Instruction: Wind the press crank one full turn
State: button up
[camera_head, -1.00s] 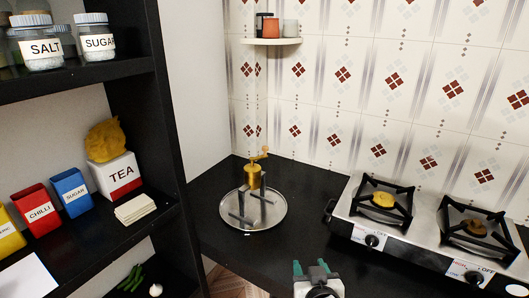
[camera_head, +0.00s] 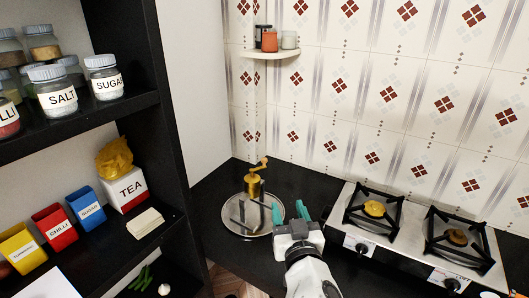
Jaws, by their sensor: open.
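The press (camera_head: 254,187) is a brass-coloured cylinder with dark legs. It stands on a round silver tray (camera_head: 232,231) on the black counter. Its crank (camera_head: 258,167) is on top, with a small orange-brown knob at the upper right end. My gripper (camera_head: 290,212) is at the tray's right edge, lower right of the press and apart from the crank. Its two teal fingers are spread open with nothing seen between them. My gripper and its fingers hide part of the tray's right side.
A two-burner stove (camera_head: 412,234) stands on the counter to the right. A black shelf (camera_head: 176,150) with jars and tins, including a tea tin (camera_head: 127,189), is at the left. A small wall shelf (camera_head: 271,53) with cups is above the press. Counter behind the tray is clear.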

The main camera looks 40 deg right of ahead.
aim_at(263, 160)
jog(key=i+l, duration=0.7)
jog(key=i, duration=0.15)
